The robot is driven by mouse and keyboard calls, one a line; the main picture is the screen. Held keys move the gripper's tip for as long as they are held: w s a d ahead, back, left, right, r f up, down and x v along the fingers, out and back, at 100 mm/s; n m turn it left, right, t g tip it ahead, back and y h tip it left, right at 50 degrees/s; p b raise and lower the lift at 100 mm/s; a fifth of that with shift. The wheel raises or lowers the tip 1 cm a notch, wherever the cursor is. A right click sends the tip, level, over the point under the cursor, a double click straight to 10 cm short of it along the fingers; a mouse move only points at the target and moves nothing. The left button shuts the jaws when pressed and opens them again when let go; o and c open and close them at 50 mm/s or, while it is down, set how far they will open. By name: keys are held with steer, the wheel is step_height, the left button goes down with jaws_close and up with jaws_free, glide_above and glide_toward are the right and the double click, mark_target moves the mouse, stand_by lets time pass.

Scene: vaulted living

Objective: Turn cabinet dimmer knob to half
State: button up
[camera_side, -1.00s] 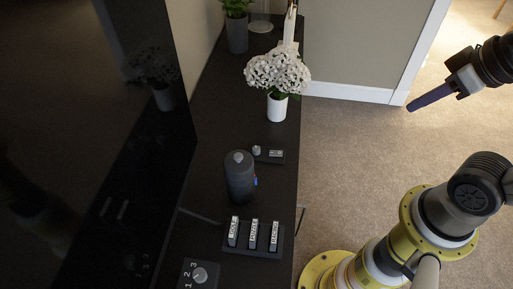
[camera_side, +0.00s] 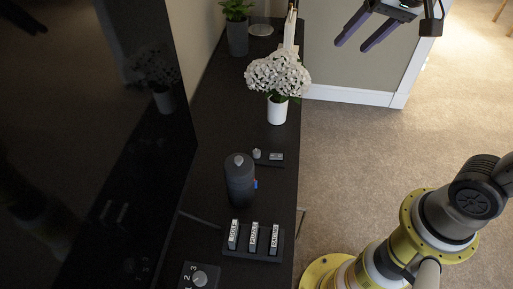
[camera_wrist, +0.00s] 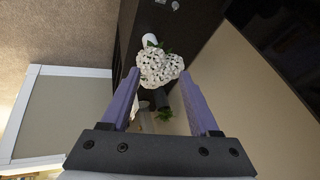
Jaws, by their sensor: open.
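A small grey knob (camera_side: 256,153) stands on a low dark panel beside a light switch piece (camera_side: 277,157), on the black cabinet top (camera_side: 222,112). A second round knob (camera_side: 200,278) sits on a dark plate marked 1, 2, 3 at the cabinet's near end. I cannot tell which one is the dimmer. My gripper (camera_side: 353,45) is open and empty, high at the far end, right of the cabinet and apart from both knobs. In the wrist view its purple fingers (camera_wrist: 159,73) frame the flowers. A small knob shape (camera_wrist: 175,5) shows at that view's top edge.
White flowers in a white vase (camera_side: 277,110) stand beyond the small panel. A dark canister (camera_side: 240,180) and a row of three labelled switches (camera_side: 254,238) stand nearer. A potted plant (camera_side: 237,35) is at the far end. A dark screen (camera_side: 90,150) borders the left.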

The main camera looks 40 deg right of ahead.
steer(key=w+a+f+m+g, duration=0.1)
steer(key=w+a+f, duration=0.3)
steer(key=w, duration=0.6)
steer(key=g, duration=0.5)
glide_above(256, 151)
step_height(256, 151, down, 24)
steer(key=r, duration=0.1)
step_height(256, 151, down, 14)
steer(key=shift+s+f, duration=0.1)
jaws_close()
